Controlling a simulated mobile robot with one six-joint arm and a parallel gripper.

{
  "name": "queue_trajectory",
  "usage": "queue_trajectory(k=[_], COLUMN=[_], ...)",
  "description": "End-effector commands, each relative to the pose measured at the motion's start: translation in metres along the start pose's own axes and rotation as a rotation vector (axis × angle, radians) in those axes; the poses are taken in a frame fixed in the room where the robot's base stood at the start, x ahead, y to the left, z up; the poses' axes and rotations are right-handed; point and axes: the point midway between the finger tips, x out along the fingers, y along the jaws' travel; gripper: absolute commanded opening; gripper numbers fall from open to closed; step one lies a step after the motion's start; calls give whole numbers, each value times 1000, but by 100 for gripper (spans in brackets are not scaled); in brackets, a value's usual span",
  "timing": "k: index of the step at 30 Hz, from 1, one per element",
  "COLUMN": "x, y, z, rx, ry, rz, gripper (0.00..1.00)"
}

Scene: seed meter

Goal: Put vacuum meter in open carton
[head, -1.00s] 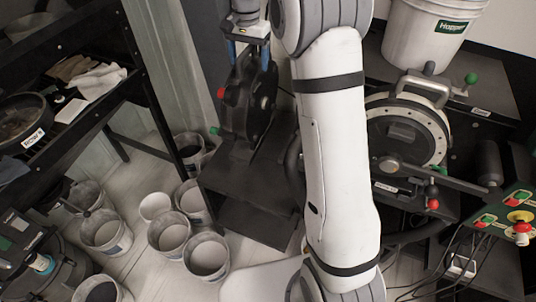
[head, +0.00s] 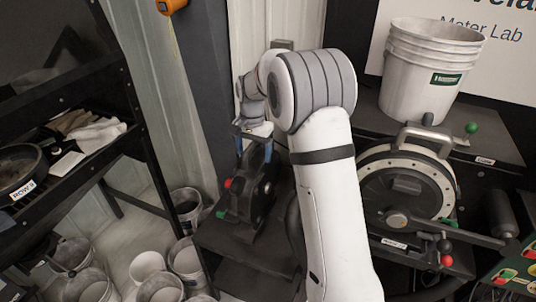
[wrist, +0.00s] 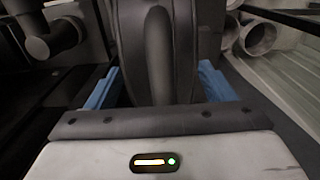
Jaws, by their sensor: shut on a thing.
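The vacuum meter (head: 262,190), a dark round-bodied unit with a red knob and a green knob, hangs upright at the end of my arm in the head view. My gripper (head: 254,143) is shut on it, with blue fingers on either side of its upper part. In the wrist view the meter's dark curved body (wrist: 156,50) fills the space between the blue fingers of my gripper (wrist: 155,85). The meter is over or close to a black stand; I cannot tell whether they touch. No open carton shows in either view.
The black stand (head: 235,249) is below the meter. A large meter with a round dial plate (head: 407,184) and a white hopper bucket (head: 425,85) are at right. A black shelf (head: 75,175) is at left, with several pale buckets (head: 187,262) on the floor.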

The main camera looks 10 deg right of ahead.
Motion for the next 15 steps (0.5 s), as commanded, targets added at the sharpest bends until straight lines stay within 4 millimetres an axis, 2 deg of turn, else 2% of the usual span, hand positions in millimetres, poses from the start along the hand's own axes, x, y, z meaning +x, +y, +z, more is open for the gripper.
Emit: queue_trajectory(k=[11, 15], x=[26, 43], y=[-1, -1], z=[0, 0], rx=[-1, -1], ry=[4, 2], rz=[-3, -2], gripper=[5, 5])
